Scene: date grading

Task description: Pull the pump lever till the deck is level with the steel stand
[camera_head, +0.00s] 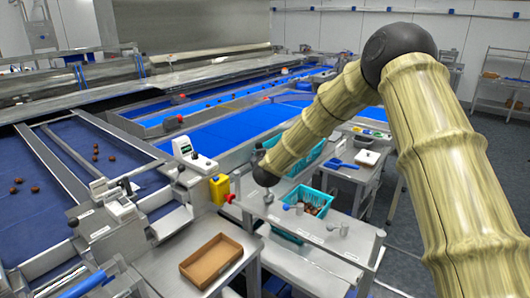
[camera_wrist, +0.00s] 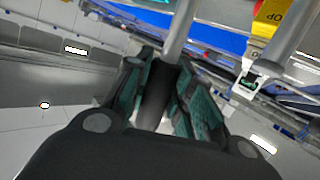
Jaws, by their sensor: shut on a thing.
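In the wrist view, my gripper (camera_wrist: 160,95) is shut on the pump lever (camera_wrist: 179,30), a grey metal rod with a black grip between my two teal-padded fingers. The rod runs upward out of the picture. In the head view my arm reaches down to the left over a steel surface (camera_head: 338,248); I cannot make out my fingers or the lever there. Which surface is the deck and which is the steel stand cannot be told surely, nor can their heights be compared.
Two teal crates, the nearer one (camera_head: 302,200) holding brown dates, sit near my arm. A cardboard tray (camera_head: 211,260) lies on a steel table at the front. A yellow block (camera_head: 219,189) and blue conveyor belts (camera_head: 222,132) are beyond. Grey floor (camera_head: 415,255) shows at the right.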

